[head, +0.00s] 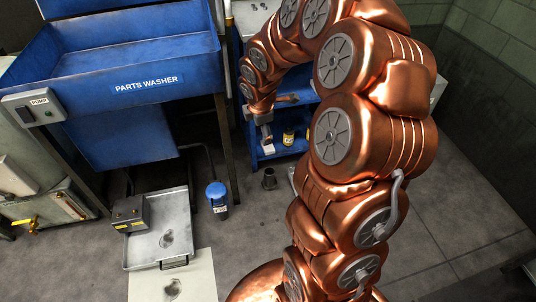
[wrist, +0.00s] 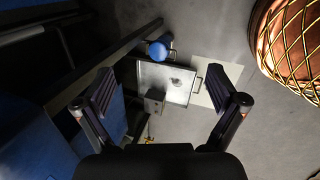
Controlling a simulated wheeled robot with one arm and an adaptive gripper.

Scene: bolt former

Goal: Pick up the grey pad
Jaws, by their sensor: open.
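A flat pale grey pad (head: 145,285) with a dark wet spot lies on the floor at the bottom left of the head view, touching or just beside the near edge of a metal tray (head: 135,258). In the wrist view the pad (wrist: 202,97) shows right of the tray (wrist: 150,75), partly behind a finger. My gripper (wrist: 160,75) is open and empty, its two dark fingers spread well above the floor. In the head view my gripper (head: 266,135) hangs in front of a blue shelf unit, apart from the pad.
A dark box (head: 129,213) sits at the tray's left side, and the tray holds a dark puddle. A blue-lidded container (head: 217,198) stands right of the tray. The blue parts washer (head: 150,85) overhangs behind.

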